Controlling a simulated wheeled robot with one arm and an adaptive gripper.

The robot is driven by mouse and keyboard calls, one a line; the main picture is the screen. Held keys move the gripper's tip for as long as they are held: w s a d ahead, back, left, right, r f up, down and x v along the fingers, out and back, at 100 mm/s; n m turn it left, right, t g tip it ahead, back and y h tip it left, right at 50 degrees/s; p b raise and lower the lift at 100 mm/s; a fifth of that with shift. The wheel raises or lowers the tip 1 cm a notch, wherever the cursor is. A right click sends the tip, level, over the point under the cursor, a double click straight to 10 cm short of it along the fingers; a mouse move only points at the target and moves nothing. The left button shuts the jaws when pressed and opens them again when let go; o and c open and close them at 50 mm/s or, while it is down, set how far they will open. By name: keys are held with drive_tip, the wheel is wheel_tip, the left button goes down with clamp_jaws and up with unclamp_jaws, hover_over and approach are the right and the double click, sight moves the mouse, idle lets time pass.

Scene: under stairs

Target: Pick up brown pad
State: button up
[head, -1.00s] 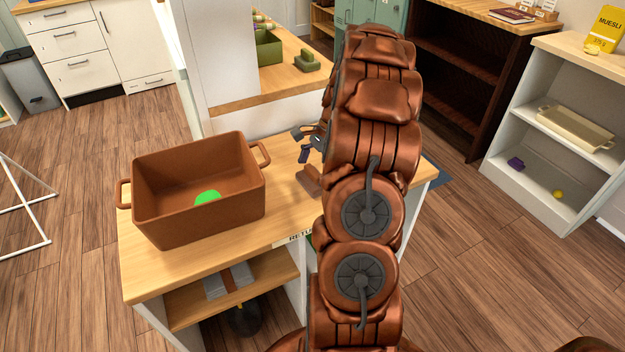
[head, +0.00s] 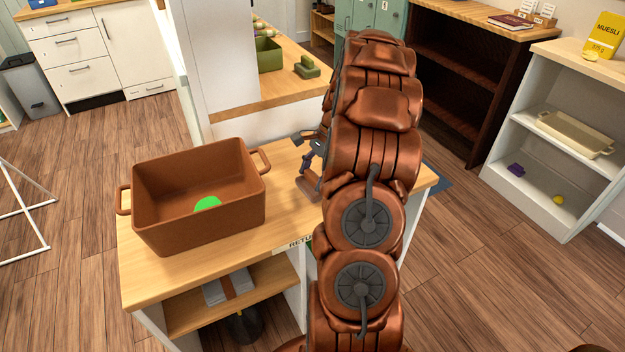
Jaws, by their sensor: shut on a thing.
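The brown pad (head: 308,187) shows as a small brown piece at the left edge of my arm, over the right part of the wooden counter. My arm hides the rest of it. My gripper (head: 306,160) is dark grey and partly hidden behind the arm. It is shut on the brown pad, which sits just below its fingers. I cannot tell whether the pad still touches the counter.
A brown two-handled bin (head: 165,225) with a green spot inside stands left of the gripper on the counter (head: 215,262). A partition and a rear ledge with green items (head: 307,67) stand behind. A white shelf (head: 535,185) is at right.

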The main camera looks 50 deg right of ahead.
sight(314, 176)
wheel_tip(314, 176, up, 2)
drive_tip(key=shift+r, duration=0.25)
drive_tip(key=shift+s+r, duration=0.2)
drive_tip(key=shift+r, duration=0.1)
drive_tip(key=s+r+b, duration=0.1)
drive_tip(key=s+b, duration=0.1)
drive_tip(key=s, duration=1.3)
drive_tip(key=shift+s+d+r, duration=0.2)
drive_tip(key=shift+s+d, duration=0.1)
drive_tip(key=shift+d, duration=0.1)
